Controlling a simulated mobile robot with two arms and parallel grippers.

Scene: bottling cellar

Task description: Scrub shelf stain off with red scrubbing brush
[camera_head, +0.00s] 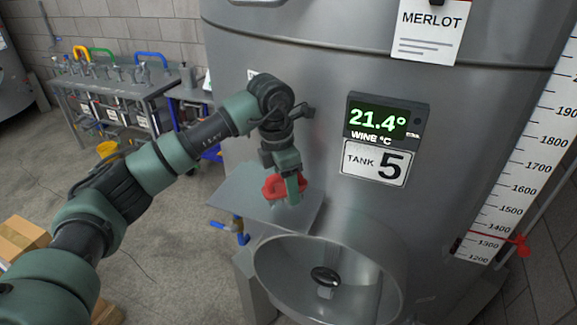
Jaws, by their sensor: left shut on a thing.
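The red scrubbing brush (271,188) is in my left gripper (289,190), which is shut on it. The gripper points down over the grey metal shelf (240,191), which sits against the steel tank. The brush covers part of the shelf from this view, and I cannot tell whether it touches the surface. No stain can be made out on the part of the shelf that shows. My right gripper is not in view.
The large steel tank (300,60) fills the middle, with a display (384,121) reading 21.4. An open round hatch or bowl (330,285) stands just below and right of the shelf. A workbench (110,85) is at the back left, and a cardboard box (20,237) is at the lower left.

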